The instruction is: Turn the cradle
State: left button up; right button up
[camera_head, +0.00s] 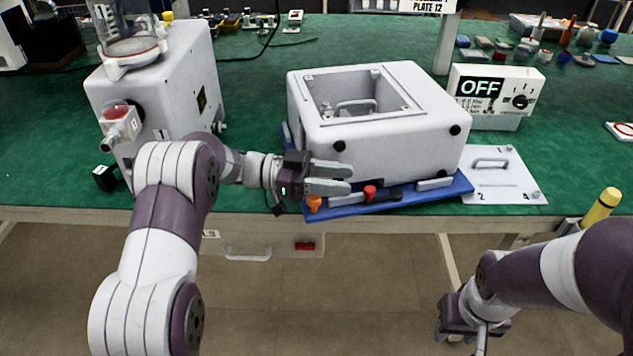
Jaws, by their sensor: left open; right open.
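A white box-shaped housing (400,150) with a square opening in its top stands on the table, on a blue base (445,194). A grey handle (356,106) shows inside the opening. I cannot tell which part is the cradle. A red knob (370,192), an orange knob (314,203) and a black lever sit along the front edge of the blue base. My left gripper (350,179) is open and empty in front of the housing's lower left, its fingers pointing right. My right gripper (464,338) is low at the bottom right, below the table edge, away from the housing.
A white machine (165,95) with a clear hopper stands at the left. A white plate with a handle (500,178) lies right of the housing. A box marked OFF (495,92) stands behind it. Small items lie at the back right.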

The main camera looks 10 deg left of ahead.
pick_arm(q)
jog(key=s+d+r, duration=0.2)
jog(key=d+r, duration=0.2)
jog(key=d, duration=0.2)
jog(key=shift+s+d+p, duration=0.15)
jog(key=shift+s+p, duration=0.05)
jog(key=shift+p, duration=0.1)
